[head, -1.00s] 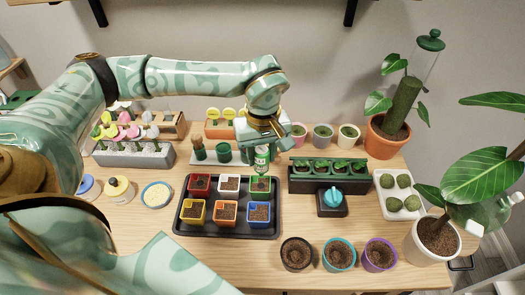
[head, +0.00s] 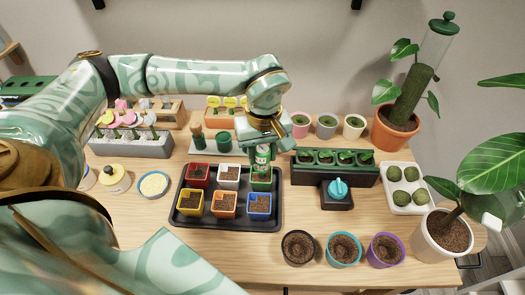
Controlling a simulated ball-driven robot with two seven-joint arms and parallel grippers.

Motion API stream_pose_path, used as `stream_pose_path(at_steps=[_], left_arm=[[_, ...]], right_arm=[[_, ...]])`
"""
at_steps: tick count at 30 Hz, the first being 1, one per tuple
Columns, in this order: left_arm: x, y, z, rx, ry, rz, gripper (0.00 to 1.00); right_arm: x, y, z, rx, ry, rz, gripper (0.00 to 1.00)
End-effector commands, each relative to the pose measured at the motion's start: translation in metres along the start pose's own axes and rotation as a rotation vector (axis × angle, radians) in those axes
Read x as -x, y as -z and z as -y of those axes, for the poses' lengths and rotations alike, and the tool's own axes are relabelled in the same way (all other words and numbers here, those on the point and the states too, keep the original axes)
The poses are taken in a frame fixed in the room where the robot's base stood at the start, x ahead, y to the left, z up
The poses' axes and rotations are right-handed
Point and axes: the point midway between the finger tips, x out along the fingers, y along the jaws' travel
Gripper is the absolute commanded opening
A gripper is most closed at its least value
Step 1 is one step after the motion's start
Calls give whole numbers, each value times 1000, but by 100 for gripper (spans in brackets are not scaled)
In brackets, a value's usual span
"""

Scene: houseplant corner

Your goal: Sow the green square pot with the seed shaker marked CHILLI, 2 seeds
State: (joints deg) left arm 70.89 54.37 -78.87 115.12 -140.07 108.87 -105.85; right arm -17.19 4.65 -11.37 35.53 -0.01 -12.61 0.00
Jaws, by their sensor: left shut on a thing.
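My left gripper (head: 262,139) is shut on a seed shaker (head: 262,157), a slim bottle with a pale label and green parts. The label is too small to read. The shaker hangs roughly upright over the green square pot (head: 261,186), at the back right of the black tray. Its lower end covers much of the pot's opening, so the soil there is largely hidden. I cannot tell whether shaker and pot touch, and no seeds can be made out. My right gripper is not in view.
The black tray (head: 228,222) also holds red, white, yellow, orange and blue square pots. A holder with more shakers (head: 208,146) stands just behind. A dark planter box (head: 334,172) is close on the right. Three round pots (head: 343,249) stand in front right.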

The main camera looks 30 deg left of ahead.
Motion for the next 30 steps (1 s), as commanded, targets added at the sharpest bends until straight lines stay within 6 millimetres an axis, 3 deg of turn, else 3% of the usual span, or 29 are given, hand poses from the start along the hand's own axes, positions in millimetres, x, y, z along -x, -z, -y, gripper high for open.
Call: stream_pose_path(at_steps=[30], left_arm=[[-11,0,0,0,0,0,11]], right_arm=[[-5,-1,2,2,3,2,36]])
